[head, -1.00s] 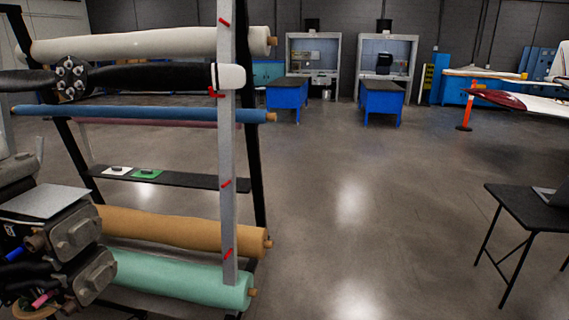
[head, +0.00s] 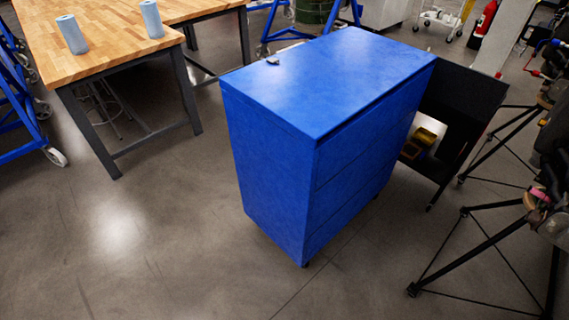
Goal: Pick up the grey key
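A small grey object (head: 273,61), which may be the grey key, lies on top of a blue drawer cabinet (head: 330,85) near its far left edge. It is too small in the head view to make out its exact shape. The cabinet stands in the middle of the view with its drawer fronts facing right. My gripper is not in view.
A wooden workbench (head: 110,38) with two light blue rolls stands at the upper left. A black stand (head: 460,95) is right of the cabinet, with thin black tripod legs (head: 480,235) at the right. The floor (head: 130,240) left and in front is clear.

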